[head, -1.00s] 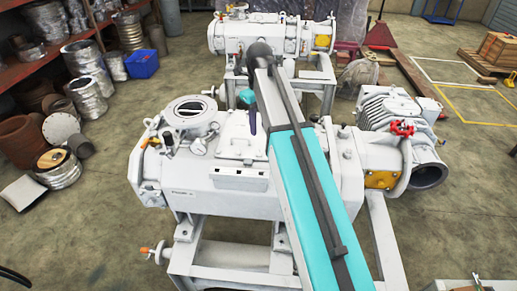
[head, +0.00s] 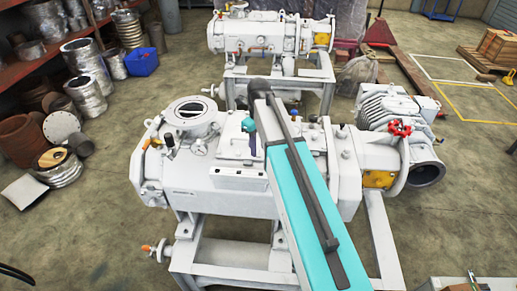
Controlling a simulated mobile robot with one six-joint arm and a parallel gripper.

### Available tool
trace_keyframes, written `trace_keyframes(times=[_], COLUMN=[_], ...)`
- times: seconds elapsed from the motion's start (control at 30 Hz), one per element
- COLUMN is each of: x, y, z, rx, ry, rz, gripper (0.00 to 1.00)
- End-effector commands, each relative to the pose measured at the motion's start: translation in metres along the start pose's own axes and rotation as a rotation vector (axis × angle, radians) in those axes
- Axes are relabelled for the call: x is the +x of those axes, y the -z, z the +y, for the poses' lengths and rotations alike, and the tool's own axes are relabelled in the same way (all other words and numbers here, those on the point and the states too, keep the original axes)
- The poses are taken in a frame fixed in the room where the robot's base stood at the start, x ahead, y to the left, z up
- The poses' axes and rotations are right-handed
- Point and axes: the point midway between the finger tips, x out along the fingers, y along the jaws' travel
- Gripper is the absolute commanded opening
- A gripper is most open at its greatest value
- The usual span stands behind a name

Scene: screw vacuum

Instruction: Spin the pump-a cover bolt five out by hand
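A large white pump (head: 225,200) lies on a white frame in the middle of the head view. A square cover plate (head: 232,150) is on top of it, right of a round open port (head: 192,110). My arm crosses in front of the pump and hides the cover's right side. A small teal and dark end part of my arm shows just over the cover. My gripper's fingers cannot be made out. No single cover bolt can be told apart at this size.
A second white pump (head: 255,38) stands behind. A ribbed motor (head: 395,110) with a red valve wheel (head: 400,128) is at the right.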

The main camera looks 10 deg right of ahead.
Motion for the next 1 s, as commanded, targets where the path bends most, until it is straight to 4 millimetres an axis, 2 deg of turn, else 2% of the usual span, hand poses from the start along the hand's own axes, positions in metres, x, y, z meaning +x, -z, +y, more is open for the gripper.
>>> trace_keyframes(times=[0.3,0.63,0.87,1.0], x=[0.018,0.019,0.019,0.019], y=[0.000,-0.001,-0.001,-0.001], z=[0.001,0.001,0.001,0.001], rx=[-0.001,-0.001,-0.002,-0.003], ry=[0.000,0.000,0.000,0.000], rz=[0.000,-0.001,-0.001,-0.001], gripper=[0.35,0.35,0.00,0.00])
